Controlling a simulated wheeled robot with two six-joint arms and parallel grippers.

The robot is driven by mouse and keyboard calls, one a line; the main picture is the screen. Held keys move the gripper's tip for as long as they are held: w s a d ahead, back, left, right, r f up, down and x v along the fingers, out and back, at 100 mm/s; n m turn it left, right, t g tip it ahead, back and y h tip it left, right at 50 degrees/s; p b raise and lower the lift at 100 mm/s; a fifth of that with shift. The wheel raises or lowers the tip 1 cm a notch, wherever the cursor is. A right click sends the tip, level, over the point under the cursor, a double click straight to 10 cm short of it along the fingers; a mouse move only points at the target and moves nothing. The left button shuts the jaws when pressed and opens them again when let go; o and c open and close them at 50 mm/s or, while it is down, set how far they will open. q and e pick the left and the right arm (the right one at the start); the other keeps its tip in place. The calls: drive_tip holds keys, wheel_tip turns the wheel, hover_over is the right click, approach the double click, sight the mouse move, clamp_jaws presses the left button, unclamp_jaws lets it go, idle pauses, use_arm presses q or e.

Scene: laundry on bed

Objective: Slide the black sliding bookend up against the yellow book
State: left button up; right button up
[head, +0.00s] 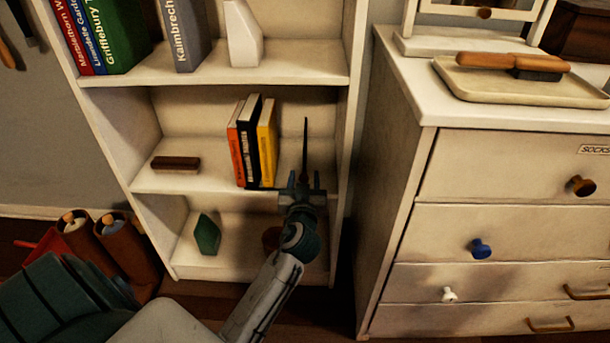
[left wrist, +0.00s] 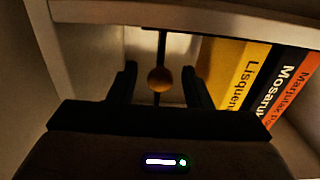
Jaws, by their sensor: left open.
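The black bookend (head: 305,143) stands upright as a thin dark plate on the middle shelf, right of the yellow book (head: 268,142), with a gap between them. In the left wrist view the bookend (left wrist: 161,45) is a thin dark edge with a round wooden knob (left wrist: 159,79). The yellow book (left wrist: 232,75) is to the right there. My left gripper (head: 300,181) is open at the shelf's front, in front of the bookend. In the wrist view its fingers (left wrist: 160,88) are on either side of the knob, apart from it. My right gripper is not in view.
A black book (head: 248,140) and an orange book (head: 236,150) stand left of the yellow one. A dark brown block (head: 176,163) lies farther left on the shelf. The shelf's right side wall (head: 345,120) is close to my gripper. A white dresser (head: 480,160) stands at right.

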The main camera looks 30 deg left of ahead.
use_arm(q)
drive_tip(key=shift+x, duration=1.25)
clamp_jaws()
drive_tip(key=shift+s+a, duration=0.55)
drive_tip(key=shift+a, duration=0.25)
drive_tip(key=shift+s+a, duration=0.5)
drive_tip(key=shift+a, duration=0.35)
unclamp_jaws()
